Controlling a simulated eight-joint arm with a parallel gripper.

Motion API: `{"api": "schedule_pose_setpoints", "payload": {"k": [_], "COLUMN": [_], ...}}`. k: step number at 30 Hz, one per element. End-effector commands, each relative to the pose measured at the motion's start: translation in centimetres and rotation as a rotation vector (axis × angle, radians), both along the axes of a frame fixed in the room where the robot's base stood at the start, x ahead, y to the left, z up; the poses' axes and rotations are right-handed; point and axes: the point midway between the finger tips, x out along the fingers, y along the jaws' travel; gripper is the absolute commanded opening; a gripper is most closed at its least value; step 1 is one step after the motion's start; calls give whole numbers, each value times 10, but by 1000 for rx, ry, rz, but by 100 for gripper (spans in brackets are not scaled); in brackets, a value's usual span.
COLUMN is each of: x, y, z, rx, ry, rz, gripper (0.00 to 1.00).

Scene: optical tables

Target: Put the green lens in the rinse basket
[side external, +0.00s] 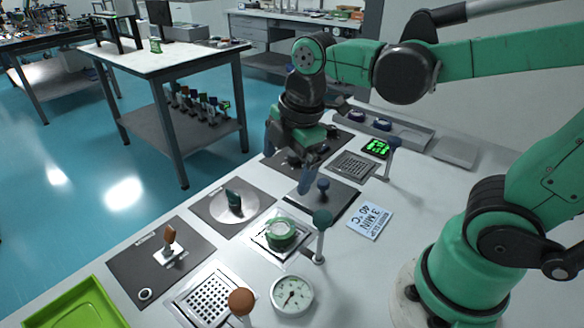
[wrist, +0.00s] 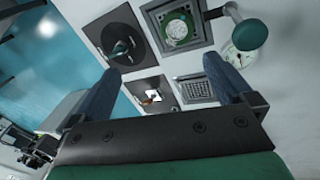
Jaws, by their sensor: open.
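A dark green lens (side external: 234,203) stands upright on a pale disc on a dark square mat. It also shows in the wrist view (wrist: 122,47), up and left between my fingers. A perforated metal tray (side external: 210,298), basket-like, sits at the front; it shows in the wrist view (wrist: 195,92). A similar perforated tray (side external: 353,166) lies farther back. I cannot tell which is the rinse basket. My gripper (side external: 290,158) is open and empty above the back of the table, beyond the lens. Its blue fingers are apart in the wrist view (wrist: 160,65).
A round green-rimmed piece (side external: 281,232) sits in a square metal frame beside the lens mat. A post with a green knob (side external: 322,218) and one with a brown knob (side external: 240,300) rise nearby. A brown lens (side external: 169,236), gauge (side external: 292,294) and green tray (side external: 75,308) are nearer the front.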

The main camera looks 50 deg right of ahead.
Motion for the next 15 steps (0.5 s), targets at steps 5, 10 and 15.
{"api": "schedule_pose_setpoints", "payload": {"k": [5, 10, 15], "x": [-7, -10, -10], "y": [-10, -16, -18], "z": [1, 2, 2], "rx": [221, 438, 544], "ry": [-181, -282, -314], "rz": [-645, -1061, -1228], "gripper": [100, 100, 100]}}
